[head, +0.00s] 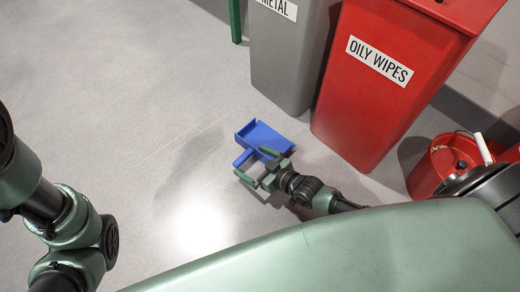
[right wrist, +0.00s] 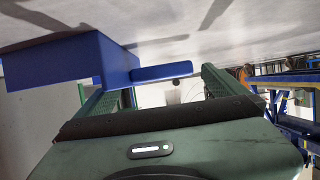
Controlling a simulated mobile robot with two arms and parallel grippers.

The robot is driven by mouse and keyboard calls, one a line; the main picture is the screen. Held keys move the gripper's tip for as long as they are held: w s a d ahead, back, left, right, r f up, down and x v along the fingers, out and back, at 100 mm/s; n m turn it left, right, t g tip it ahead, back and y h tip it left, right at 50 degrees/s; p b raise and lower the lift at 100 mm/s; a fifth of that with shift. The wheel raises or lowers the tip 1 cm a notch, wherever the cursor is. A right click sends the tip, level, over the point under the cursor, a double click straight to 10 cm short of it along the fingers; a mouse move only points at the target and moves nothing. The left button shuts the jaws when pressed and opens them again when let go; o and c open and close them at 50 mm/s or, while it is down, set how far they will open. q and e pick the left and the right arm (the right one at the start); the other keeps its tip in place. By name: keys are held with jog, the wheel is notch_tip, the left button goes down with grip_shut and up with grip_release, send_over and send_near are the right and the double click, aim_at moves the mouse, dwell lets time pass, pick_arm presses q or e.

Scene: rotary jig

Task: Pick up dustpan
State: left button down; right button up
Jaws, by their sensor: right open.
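The blue dustpan (head: 265,138) lies on the grey floor in front of the bins, its short handle (head: 242,159) pointing to the lower left. In the right wrist view the dustpan (right wrist: 55,60) is at the upper left, and its handle (right wrist: 160,73) reaches across the gap between the fingertips. My right gripper (head: 256,165) is open, its green fingers close beside the handle and one fingertip near the pan's edge. It also shows open in the right wrist view (right wrist: 165,80). I cannot tell whether it touches the dustpan. My left gripper is out of view; only left arm links show.
A grey metal bin (head: 285,60) and a red oily wipes bin (head: 370,80) stand just behind the dustpan. A red bucket (head: 430,165) stands at the right. A green post (head: 235,20) is at the top. The floor to the left is clear.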

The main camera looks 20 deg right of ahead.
jog(key=shift+b+x, duration=0.4)
jog(key=shift+x, duration=0.75)
jog(key=c, duration=1.8)
jog(key=shift+r, duration=0.2)
